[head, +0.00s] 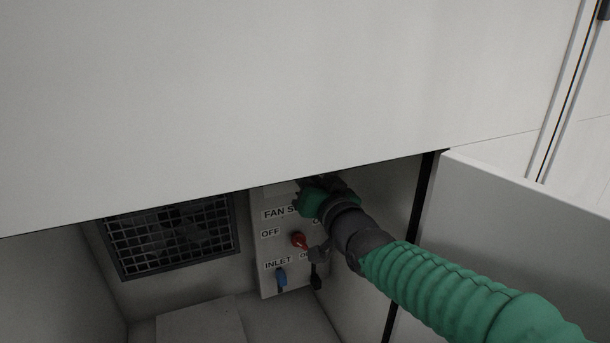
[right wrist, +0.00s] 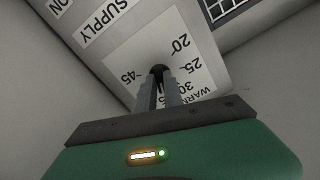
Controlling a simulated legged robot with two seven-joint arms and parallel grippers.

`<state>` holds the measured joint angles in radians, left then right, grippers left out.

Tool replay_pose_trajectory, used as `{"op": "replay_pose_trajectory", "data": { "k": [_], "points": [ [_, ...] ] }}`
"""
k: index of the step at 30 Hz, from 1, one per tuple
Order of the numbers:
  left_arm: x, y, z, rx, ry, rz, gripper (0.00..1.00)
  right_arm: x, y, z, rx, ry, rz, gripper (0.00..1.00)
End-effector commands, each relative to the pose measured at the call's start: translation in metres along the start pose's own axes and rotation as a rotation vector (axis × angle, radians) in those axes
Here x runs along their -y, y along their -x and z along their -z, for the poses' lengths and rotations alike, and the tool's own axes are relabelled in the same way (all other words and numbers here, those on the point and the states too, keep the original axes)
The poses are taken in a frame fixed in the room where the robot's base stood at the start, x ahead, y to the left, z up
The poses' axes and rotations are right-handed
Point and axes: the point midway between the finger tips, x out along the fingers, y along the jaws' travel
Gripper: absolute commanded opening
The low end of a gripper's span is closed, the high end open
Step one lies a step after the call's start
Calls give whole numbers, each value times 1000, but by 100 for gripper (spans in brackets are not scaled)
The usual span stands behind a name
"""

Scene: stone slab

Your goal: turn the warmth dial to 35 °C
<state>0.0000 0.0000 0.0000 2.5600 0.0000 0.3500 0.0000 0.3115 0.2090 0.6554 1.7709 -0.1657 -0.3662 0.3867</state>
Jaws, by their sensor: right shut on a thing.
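The warmth dial's white scale plate (right wrist: 195,55) shows in the right wrist view with the marks 20, 25, 30 and 45 and part of the label "WARM". The dial's dark knob (right wrist: 158,70) sits at its middle, mostly covered by my fingers. My right gripper (right wrist: 160,82) is shut on the knob. Its fingers and the bar behind them hide the lower part of the scale, and I cannot tell where the pointer stands. In the head view my right gripper (head: 308,190) reaches the upper part of the control panel (head: 268,248) and covers the dial. My left gripper is in neither view.
Below the dial are a red knob (head: 298,240) beside "OFF" and a blue lever (head: 281,277) under "INLET". A grille (head: 170,238) is left of the panel. The cabinet's overhanging front (head: 250,100) is above, and an open door (head: 520,215) stands right.

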Motion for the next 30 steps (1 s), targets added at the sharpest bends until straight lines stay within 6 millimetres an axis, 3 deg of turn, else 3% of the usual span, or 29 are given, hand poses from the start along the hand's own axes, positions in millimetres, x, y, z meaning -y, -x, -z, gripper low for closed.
{"op": "replay_pose_trajectory", "data": {
  "k": [17,18,23,30],
  "points": [
    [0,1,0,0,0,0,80,-2,0,-6,13,-45,-4,0],
    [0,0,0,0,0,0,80,-2,0,-6,13,-45,-4,13],
    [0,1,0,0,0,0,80,-2,0,-5,9,-44,-3,34],
    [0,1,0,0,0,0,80,-1,0,-2,4,-43,-2,34]
  ]
}}
